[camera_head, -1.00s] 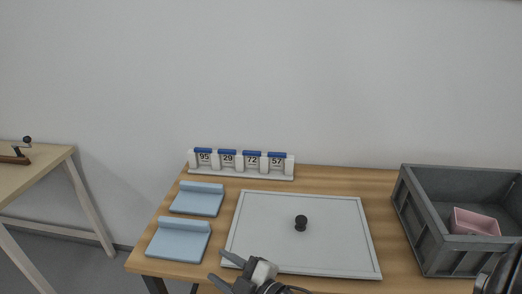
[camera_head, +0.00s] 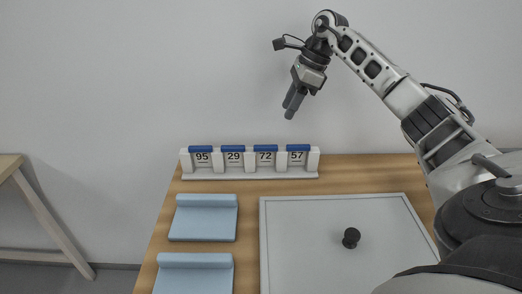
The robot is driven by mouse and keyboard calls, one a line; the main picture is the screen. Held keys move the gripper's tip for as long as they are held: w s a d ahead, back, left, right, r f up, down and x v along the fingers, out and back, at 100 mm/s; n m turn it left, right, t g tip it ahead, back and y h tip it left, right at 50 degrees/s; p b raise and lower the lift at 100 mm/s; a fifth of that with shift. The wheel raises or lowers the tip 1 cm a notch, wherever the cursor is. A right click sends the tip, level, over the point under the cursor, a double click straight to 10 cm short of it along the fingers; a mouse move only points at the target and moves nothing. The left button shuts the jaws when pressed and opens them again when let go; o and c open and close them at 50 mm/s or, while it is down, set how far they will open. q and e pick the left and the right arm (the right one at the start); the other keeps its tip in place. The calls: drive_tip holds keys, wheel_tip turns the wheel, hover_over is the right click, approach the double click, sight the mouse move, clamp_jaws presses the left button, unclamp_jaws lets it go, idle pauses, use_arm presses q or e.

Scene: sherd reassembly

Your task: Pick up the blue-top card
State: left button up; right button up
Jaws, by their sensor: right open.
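Several blue-top cards stand upright in a white rack at the back of the table. They read 95 (camera_head: 202,158), 29 (camera_head: 233,158), 72 (camera_head: 265,158) and 57 (camera_head: 297,158), and each has a blue top strip. The white rack (camera_head: 250,175) holds them in a row. My right gripper (camera_head: 291,107) is open and empty, pointing down in the air above the right part of the rack, near the 57 card. It touches no card. My left gripper is not in view.
Two light blue padded blocks (camera_head: 203,220) (camera_head: 195,277) lie at the table's left side. A white framed board (camera_head: 310,230) with a black knob (camera_head: 351,237) lies to the right of them. Another table (camera_head: 12,166) stands at the far left. A wall is behind the rack.

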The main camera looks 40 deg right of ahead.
sight(266, 145)
drive_tip(key=x, duration=0.8)
drive_tip(key=shift+w+a+f, duration=0.1)
drive_tip(key=shift+a+f, duration=0.1)
drive_tip(key=shift+f, duration=0.05)
drive_tip(key=x, duration=0.4)
drive_tip(key=shift+w+a, duration=0.1)
drive_tip(key=shift+a, duration=0.25)
drive_tip(key=shift+w+a+f, duration=0.1)
drive_tip(key=shift+w+f, duration=0.05)
drive_tip(key=shift+f, duration=0.3)
clamp_jaws()
